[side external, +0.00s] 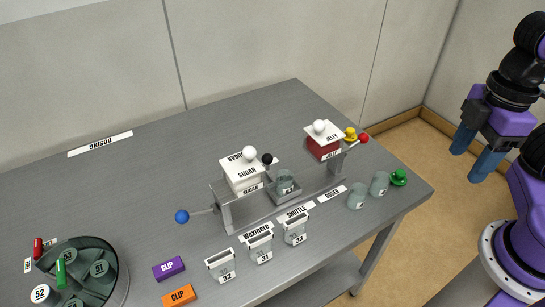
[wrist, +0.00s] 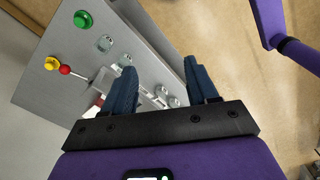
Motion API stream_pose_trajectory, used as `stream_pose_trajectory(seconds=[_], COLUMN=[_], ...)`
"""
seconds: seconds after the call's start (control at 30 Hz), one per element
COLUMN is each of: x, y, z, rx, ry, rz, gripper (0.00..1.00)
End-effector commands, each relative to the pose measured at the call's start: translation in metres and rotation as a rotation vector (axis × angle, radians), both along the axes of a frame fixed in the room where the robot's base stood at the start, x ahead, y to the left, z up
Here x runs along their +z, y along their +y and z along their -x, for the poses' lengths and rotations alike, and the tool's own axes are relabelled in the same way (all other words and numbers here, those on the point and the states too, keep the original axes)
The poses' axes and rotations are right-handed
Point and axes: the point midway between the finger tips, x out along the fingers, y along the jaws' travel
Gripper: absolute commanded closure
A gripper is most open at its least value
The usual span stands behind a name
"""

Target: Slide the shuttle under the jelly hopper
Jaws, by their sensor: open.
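The shuttle (side external: 284,197) is a grey carriage on a rail, with a glass jar (side external: 285,180) on it and a black knob (side external: 267,158) behind. It sits just right of the white sugar hopper (side external: 243,178), left of the jelly hopper. The jelly hopper (side external: 322,149) is a red box with a white lid and white knob, at the rail's right end. My gripper (side external: 470,162) is open and empty, off the table's right edge, far from the shuttle. In the wrist view my gripper (wrist: 160,68) shows two spread blue fingers; the left one partly covers the rail area.
A red ball lever (side external: 363,139), yellow knob (side external: 350,134) and green button (side external: 398,178) are near the right edge. Two jars (side external: 357,197) stand in front of them. Several labelled containers (side external: 259,245) line the rail's front. A blue ball lever (side external: 182,217) sticks out left.

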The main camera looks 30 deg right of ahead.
Motion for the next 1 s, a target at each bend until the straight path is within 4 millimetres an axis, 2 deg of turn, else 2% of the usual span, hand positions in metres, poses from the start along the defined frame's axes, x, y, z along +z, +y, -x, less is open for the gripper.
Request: stream_pose_trajectory(seconds=[0.27,0.47,0.73,1.0], x=[0.010,0.019,0.027,0.026], y=[0.031,0.062,0.100,0.112], z=[-0.029,-0.067,-0.146,-0.238], rx=[-0.308,-0.614,-1.082,-1.498], ry=[0.130,0.266,0.507,0.779], rz=[0.018,0.029,0.039,0.039], gripper=[0.42,0.42,0.42,0.42])
